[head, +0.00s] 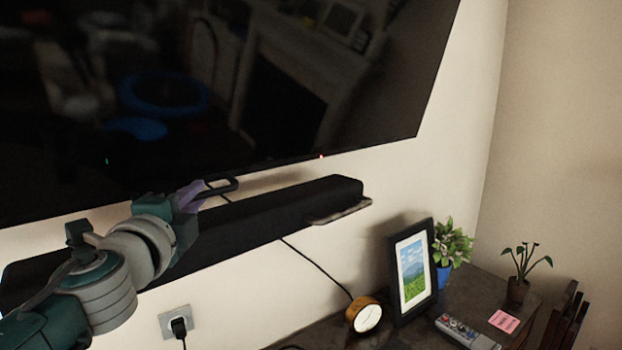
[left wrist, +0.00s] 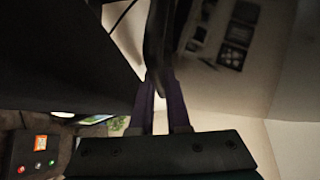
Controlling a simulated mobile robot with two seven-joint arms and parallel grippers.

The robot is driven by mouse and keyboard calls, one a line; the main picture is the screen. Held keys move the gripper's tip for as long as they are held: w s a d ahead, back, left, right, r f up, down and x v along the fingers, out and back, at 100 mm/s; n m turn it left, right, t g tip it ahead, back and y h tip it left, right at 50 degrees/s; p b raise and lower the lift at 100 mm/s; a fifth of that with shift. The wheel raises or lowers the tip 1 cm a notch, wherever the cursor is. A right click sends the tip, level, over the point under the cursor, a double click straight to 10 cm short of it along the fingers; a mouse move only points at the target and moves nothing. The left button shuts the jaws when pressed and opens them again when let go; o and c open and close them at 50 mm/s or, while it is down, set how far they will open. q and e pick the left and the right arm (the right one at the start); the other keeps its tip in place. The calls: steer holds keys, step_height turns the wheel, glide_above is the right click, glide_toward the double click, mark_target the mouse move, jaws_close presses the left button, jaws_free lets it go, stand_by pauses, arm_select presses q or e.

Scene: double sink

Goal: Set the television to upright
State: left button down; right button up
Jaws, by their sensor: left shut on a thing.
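The large black television (head: 330,90) fills the upper left of the head view, above the soundbar, with a glossy screen reflecting the room. Its lower edge runs up to the right in the picture, much like the soundbar; I cannot tell its exact tilt. My left gripper (head: 208,191), with purple fingers, is at this lower edge, beside a thin black loop-like part. In the left wrist view my left gripper (left wrist: 160,100) is shut on a dark narrow part along the edge of the television (left wrist: 222,50). The exact contact is hidden. My right gripper is out of view.
A black soundbar (head: 285,208) is on the wall just below, close to my left arm. A dark table (head: 465,290) at lower right holds a picture frame (head: 411,272), a round gold clock (head: 365,315), plants and a remote (head: 467,332). A socket (head: 178,325) is on the wall.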

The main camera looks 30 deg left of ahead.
arm_select(q)
steer(key=s+d+n+g+h+p, duration=0.1)
steer(key=s+d+p, duration=0.3)
steer(key=d, duration=0.6)
steer(key=shift+d+r+n+g+p, duration=0.2)
steer(key=shift+d+n+g+p, duration=0.2)
steer(key=shift+n+p, duration=0.15)
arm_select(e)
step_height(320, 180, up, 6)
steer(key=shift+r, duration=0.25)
arm_select(q)
steer(key=c, duration=0.9)
jaws_free()
steer(key=shift+a+f, duration=0.1)
